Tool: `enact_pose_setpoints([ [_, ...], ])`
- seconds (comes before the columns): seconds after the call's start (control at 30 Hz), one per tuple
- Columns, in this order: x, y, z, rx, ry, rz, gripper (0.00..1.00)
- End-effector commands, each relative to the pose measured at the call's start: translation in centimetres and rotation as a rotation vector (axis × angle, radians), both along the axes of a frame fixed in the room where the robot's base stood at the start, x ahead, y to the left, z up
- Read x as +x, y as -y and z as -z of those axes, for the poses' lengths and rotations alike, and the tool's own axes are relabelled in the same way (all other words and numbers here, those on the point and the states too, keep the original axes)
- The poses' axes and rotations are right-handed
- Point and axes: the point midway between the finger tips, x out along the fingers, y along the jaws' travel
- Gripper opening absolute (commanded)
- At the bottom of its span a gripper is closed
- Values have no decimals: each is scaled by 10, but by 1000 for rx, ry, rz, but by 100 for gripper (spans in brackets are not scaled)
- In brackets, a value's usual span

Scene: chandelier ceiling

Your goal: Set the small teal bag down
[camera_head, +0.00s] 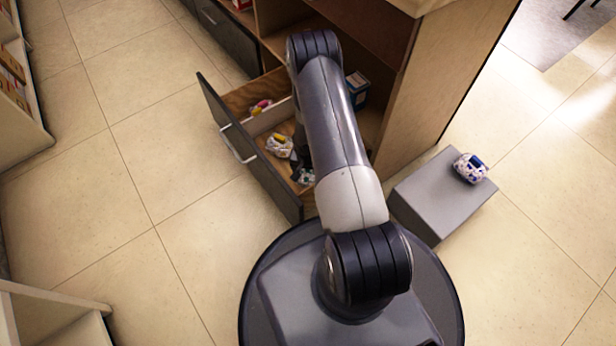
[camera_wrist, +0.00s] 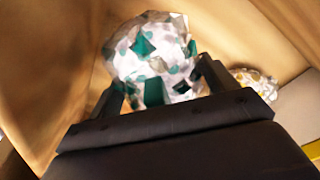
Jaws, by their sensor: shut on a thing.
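The small teal bag (camera_wrist: 155,55) is a crinkled clear-and-white bag with teal patches. In the wrist view it sits between the two fingers of my gripper (camera_wrist: 160,88), which is shut on it. In the head view a teal-and-white bit of the bag (camera_head: 304,176) shows beside my arm, inside the open drawer (camera_head: 227,112); my arm hides most of that spot and my gripper. I cannot tell whether the bag touches the drawer floor.
A white-and-yellow bag (camera_head: 280,146) lies in the drawer, left of the teal one. A pink-and-yellow item (camera_head: 261,106) is farther back, past a divider. A grey box (camera_head: 432,205) on the floor at right bears a blue-and-white bag (camera_head: 471,168). Floor at left is clear.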

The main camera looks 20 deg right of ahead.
Motion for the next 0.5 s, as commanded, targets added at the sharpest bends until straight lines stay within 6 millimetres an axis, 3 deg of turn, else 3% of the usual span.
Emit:
enact_pose_setpoints([
  [0.3,-1,0,44,0,-1,-1,53],
  [0.5,0,0,44,0,0,0,53],
])
